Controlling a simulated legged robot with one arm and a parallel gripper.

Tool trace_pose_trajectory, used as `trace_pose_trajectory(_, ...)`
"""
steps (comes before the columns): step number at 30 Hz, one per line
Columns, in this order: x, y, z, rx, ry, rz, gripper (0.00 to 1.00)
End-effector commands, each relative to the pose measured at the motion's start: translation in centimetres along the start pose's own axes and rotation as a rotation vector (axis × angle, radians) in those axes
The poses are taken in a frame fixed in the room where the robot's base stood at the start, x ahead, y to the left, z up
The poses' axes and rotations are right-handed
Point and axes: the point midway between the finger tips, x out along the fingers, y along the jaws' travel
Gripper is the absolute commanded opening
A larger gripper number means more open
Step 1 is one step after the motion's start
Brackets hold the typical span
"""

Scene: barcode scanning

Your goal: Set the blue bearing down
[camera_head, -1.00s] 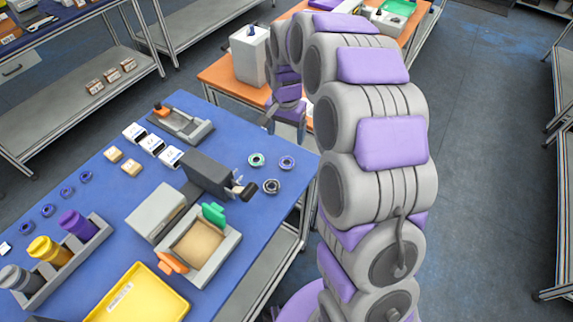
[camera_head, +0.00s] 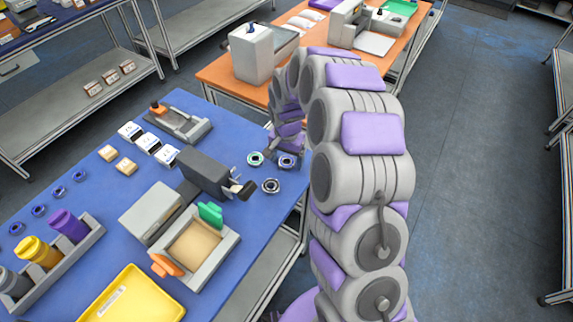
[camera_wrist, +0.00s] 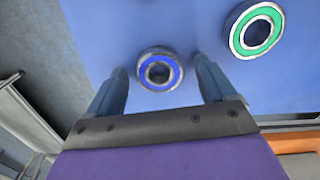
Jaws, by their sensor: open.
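The blue bearing (camera_wrist: 160,71), a metal ring with a blue band, lies flat on the blue table. In the head view it (camera_head: 287,162) is near the table's right edge, just below my gripper (camera_head: 284,148). In the wrist view my gripper (camera_wrist: 159,75) is open, with one finger on each side of the bearing. Gaps show between the fingers and the ring, so nothing is gripped. How high the fingertips are above the table cannot be told.
A green bearing (camera_wrist: 255,30) lies close by on the right in the wrist view. A dark bearing (camera_head: 271,186) lies nearer in the head view. A dark grey device (camera_head: 206,172) and an open box (camera_head: 222,250) stand to the left.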

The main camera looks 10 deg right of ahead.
Motion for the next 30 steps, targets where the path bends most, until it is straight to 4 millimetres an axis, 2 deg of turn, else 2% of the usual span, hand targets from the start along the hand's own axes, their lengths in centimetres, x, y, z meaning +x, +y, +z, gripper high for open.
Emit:
trace_pose_trajectory(7,0.14,-0.04,-0.02,0.001,0.001,-0.001,0.82)
trace_pose_trajectory(27,0.15,-0.05,-0.03,0.001,0.001,-0.001,0.18)
trace_pose_trajectory(30,0.15,-0.05,-0.02,0.001,0.001,-0.001,0.13)
